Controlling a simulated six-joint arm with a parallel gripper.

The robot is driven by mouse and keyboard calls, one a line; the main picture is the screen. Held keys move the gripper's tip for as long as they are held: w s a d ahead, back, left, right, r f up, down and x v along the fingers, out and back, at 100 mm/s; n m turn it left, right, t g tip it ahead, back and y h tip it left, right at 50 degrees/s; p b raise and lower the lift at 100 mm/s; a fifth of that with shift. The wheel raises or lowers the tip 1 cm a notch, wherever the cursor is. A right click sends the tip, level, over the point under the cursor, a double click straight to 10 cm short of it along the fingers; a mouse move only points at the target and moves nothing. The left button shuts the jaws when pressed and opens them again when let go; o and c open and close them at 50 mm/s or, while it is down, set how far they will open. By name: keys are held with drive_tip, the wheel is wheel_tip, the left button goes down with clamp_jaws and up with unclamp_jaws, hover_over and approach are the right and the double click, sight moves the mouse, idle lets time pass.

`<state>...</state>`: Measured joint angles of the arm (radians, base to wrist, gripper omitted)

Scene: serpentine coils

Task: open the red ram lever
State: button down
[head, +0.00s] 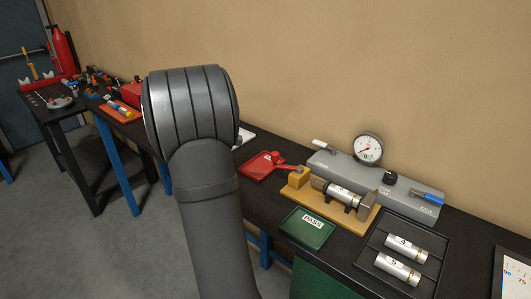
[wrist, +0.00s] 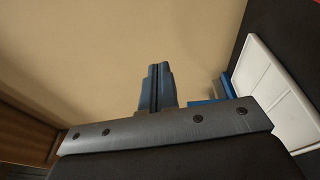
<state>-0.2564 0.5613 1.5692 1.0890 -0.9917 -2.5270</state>
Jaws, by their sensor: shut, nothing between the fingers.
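The red ram lever (head: 287,166) is on the ochre block (head: 298,177) at the left end of the test fixture (head: 325,207). It points left, toward the red tray (head: 255,172). A silver cylinder (head: 342,194) lies in the fixture, right of the block. My gripper (wrist: 157,68) shows in the wrist view with its two blue-grey fingers together and nothing between them. The wrist view shows mostly beige wall beyond the fingers, and no lever. In the head view my gripper is hidden, and my grey arm fills the middle left.
A grey box with a dial gauge (head: 368,149) stands behind the fixture. A green PASS tray (head: 307,228) is in front. A black tray (head: 372,257) with cylinders 4 and 5 is at right. A white panel (wrist: 270,88) is at right in the wrist view.

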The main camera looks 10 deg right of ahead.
drive_tip(key=s+f+m+g+h, duration=0.7)
drive_tip(key=s+f+m+g, duration=0.15)
drive_tip(key=f, duration=0.25)
drive_tip(key=shift+g, duration=0.35)
drive_tip(key=x, duration=1.1)
drive_tip(key=shift+w, duration=0.2)
drive_tip(key=s, duration=0.2)
drive_tip(key=shift+s+a+r, duration=0.1)
drive_tip(key=shift+s+a, duration=0.15)
drive_tip(key=shift+s, duration=0.8)
drive_tip(key=shift+s, duration=0.15)
drive_tip(key=shift+s+a+n+t+y, duration=0.1)
drive_tip(key=shift+s+n+t+y, duration=0.1)
drive_tip(key=shift+n+t+y, duration=0.3)
